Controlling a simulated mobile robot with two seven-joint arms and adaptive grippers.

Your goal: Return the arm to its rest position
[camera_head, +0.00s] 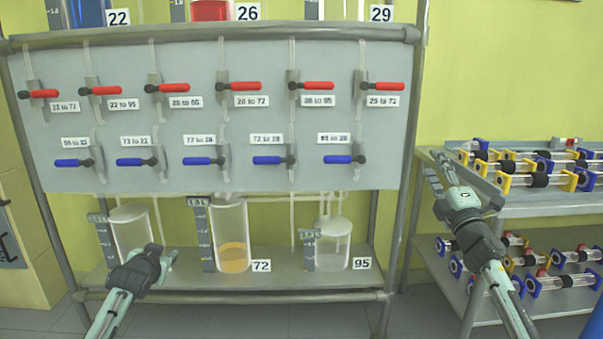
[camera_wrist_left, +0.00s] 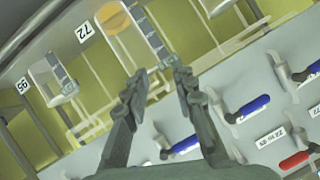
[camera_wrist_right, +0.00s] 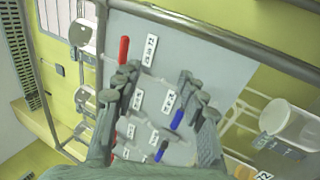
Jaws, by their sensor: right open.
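My left gripper (camera_head: 168,262) is in front of the lower shelf, near the left glass vessel, its fingers apart and empty; its fingers also show in the left wrist view (camera_wrist_left: 156,72). My right gripper (camera_head: 436,170) is raised in front of the gap between the valve rack and the right-hand shelf. Its fingers are open and empty, and they show in the right wrist view (camera_wrist_right: 158,85). Both forearms rise from the bottom of the head view. Neither gripper visibly touches anything.
A grey valve panel (camera_head: 330,130) carries red handles (camera_head: 247,86) above blue handles (camera_head: 274,160), all roughly horizontal. Vessel 72 (camera_head: 229,225) holds orange liquid; vessel 95 (camera_head: 333,252) stands beside it. A right-hand shelf (camera_head: 545,207) holds several clear cylinders with coloured ends.

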